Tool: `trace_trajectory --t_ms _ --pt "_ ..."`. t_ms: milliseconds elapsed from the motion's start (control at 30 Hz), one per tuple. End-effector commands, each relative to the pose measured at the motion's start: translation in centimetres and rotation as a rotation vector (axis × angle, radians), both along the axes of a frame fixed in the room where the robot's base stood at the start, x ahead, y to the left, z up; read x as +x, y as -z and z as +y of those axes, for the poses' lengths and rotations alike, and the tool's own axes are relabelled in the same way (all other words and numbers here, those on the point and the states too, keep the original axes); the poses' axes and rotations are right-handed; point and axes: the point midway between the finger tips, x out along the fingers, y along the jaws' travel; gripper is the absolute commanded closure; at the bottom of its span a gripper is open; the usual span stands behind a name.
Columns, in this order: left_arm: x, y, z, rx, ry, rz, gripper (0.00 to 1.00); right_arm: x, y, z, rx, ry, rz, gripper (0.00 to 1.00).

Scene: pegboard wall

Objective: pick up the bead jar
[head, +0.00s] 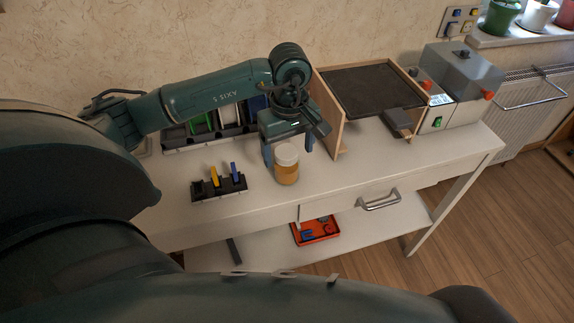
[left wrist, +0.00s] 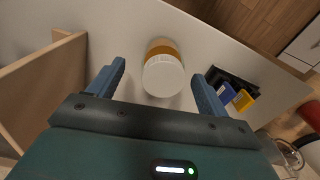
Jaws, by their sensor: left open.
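The bead jar (head: 287,172) has a white lid and amber contents and stands upright on the white table. In the left wrist view the jar (left wrist: 162,68) is in the upper middle, its lid facing the camera. My left gripper (head: 288,152) is open above and behind the jar, pointing down. In the left wrist view the fingers of my left gripper (left wrist: 160,76) are spread on either side of the jar, with gaps on both sides. My right gripper is not in view.
A small black rack (head: 218,188) with yellow and blue pieces stands left of the jar. A wooden-sided box (head: 330,120) with a dark panel is to the right, beside a grey machine (head: 455,90). A spool rack (head: 205,135) is behind. The table front is clear.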

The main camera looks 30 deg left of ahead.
Motion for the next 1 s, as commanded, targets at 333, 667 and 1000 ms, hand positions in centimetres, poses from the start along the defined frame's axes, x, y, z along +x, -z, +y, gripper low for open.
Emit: trace_trajectory --t_ms 333,667,1000 --pt "-0.4 4.2 0.4 -0.003 0.001 0.003 0.22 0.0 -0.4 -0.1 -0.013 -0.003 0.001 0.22" --pt "-0.3 5.5 0.4 -0.002 0.001 -0.001 0.22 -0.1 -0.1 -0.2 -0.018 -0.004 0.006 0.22" --pt "-0.3 5.4 0.4 -0.001 0.001 0.0 0.46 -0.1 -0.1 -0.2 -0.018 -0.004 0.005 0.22"
